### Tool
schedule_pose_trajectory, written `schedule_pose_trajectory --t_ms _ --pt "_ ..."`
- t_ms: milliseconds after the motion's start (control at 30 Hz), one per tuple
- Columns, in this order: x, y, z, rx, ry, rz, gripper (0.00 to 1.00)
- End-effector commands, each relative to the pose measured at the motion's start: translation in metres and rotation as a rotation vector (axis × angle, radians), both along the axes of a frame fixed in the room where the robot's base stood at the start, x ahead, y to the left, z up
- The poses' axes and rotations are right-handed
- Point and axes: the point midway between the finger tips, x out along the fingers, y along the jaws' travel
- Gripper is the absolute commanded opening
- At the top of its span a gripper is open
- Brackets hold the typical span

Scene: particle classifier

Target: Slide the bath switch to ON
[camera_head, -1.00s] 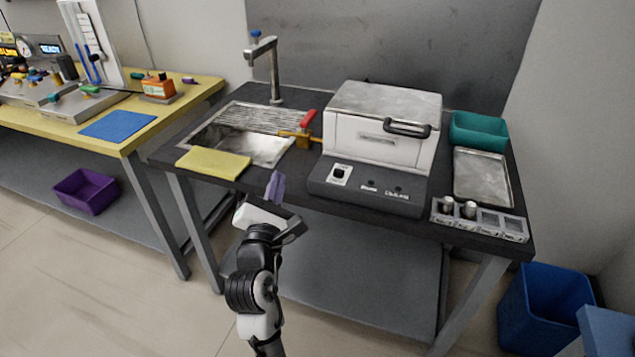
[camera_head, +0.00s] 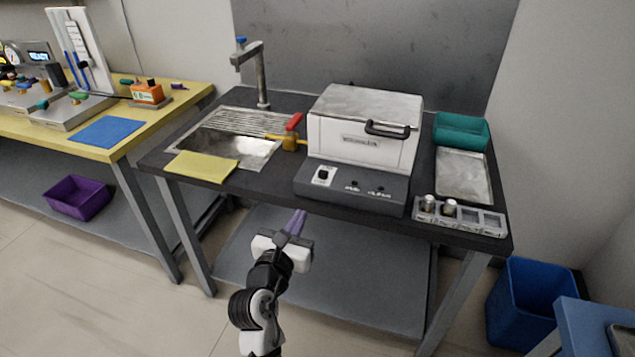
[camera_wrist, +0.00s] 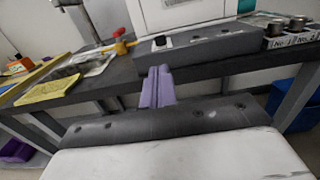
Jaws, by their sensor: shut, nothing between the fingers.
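The bath (camera_head: 365,130) is a white box with a black handle, standing on a dark bench. Its grey front panel (camera_head: 350,190) carries a slide switch (camera_head: 323,175), a black knob on a white plate, at the left end. The knob also shows in the wrist view (camera_wrist: 160,40). I cannot read the plate's marks. My gripper (camera_head: 297,222) has purple fingers, shut and empty, in front of the bench edge, below and left of the switch and apart from it. In the wrist view the closed fingers (camera_wrist: 157,88) point toward the bench and panel.
A yellow cloth (camera_head: 202,166) lies at the bench's front left, by the sink. A red-handled valve (camera_head: 293,132) sits left of the bath. A vial rack (camera_head: 460,217) and metal tray (camera_head: 463,176) are at right. Free space lies before the bench.

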Motion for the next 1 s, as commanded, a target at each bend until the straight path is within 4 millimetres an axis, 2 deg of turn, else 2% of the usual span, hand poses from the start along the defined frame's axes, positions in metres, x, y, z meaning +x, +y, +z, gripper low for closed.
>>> schedule_pose_trajectory --t_ms 600,800,1000 --pt "0.109 -0.036 0.003 0.001 -0.001 -0.001 0.00" --pt "0.125 -0.041 0.001 0.002 -0.001 0.001 0.00" --pt "0.128 -0.042 0.000 0.002 -0.001 0.001 0.00"
